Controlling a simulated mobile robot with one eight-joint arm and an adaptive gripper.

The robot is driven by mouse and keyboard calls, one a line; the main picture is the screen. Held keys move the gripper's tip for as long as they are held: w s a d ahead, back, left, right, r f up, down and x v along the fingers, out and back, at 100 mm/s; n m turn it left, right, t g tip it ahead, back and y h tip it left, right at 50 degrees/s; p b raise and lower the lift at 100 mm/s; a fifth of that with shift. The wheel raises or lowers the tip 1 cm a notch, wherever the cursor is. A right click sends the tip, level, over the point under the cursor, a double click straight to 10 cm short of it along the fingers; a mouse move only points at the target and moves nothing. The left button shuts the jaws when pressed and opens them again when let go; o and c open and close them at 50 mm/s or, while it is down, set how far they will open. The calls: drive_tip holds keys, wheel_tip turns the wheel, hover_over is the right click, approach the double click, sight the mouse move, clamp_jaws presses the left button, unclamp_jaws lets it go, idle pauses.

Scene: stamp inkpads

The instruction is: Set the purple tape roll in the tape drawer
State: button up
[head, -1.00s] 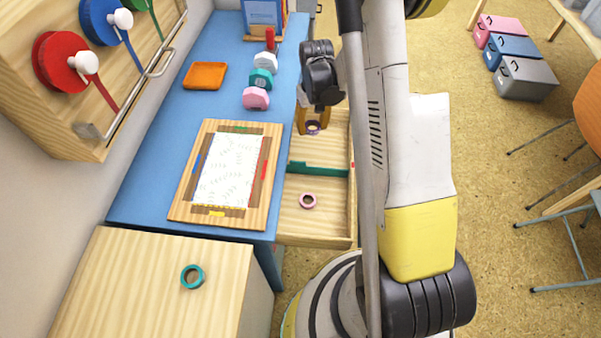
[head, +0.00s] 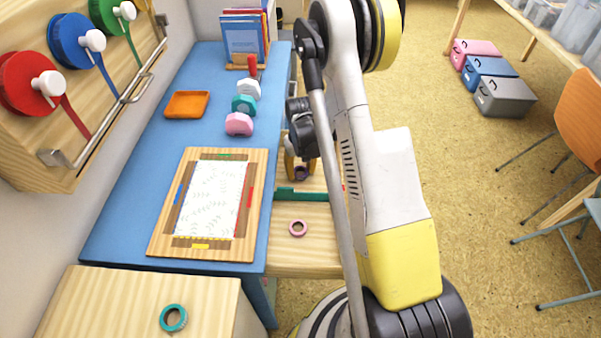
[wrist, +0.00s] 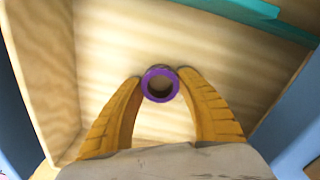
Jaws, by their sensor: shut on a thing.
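The purple tape roll (wrist: 146,91) is between the two yellow fingers of my gripper (wrist: 160,84) in the wrist view. My gripper is shut on it. The tape roll also shows small and partly hidden in the head view (head: 302,172), beneath my gripper (head: 298,170). The open wooden drawer (head: 318,246) has a green divider (head: 305,195) across it. The roll is over the far compartment, whose pale wooden floor (wrist: 110,60) shows behind it. I cannot tell whether the roll touches that floor. A pink tape roll (head: 298,228) lies in the near compartment.
A teal tape roll (head: 173,318) lies on a wooden cabinet top (head: 100,300) at the front left. The blue desk (head: 135,160) beside the drawer holds a framed sheet (head: 160,235), an orange tray (head: 187,104) and several coloured blocks. The drawer walls stand around my gripper.

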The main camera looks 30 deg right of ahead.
drive_tip(key=shift+f, duration=0.15)
drive_tip(key=o, duration=0.8)
drive_tip(key=shift+o, duration=0.2)
drive_tip(key=s+a+r+n+t+p, duration=0.15)
drive_tip(key=a+r, duration=0.25)
drive_tip(key=r, duration=1.1)
drive_tip(key=s+a+r+m+t+p, duration=0.1)
drive_tip(key=s+a+r+t+p, duration=0.2)
drive_tip(key=r, duration=1.1)
drive_tip(key=s+a+r+t, duration=0.1)
drive_tip(key=s+a+r, duration=0.2)
drive_tip(key=s, duration=0.3)
drive_tip(key=s+a+r+n+t, duration=0.1)
drive_tip(key=s+a+r, duration=0.3)
drive_tip(key=s, duration=0.3)
drive_tip(key=shift+s+a+r+t, duration=0.15)
drive_tip(key=shift+a+t, duration=0.2)
drive_tip(key=shift+a, duration=0.55)
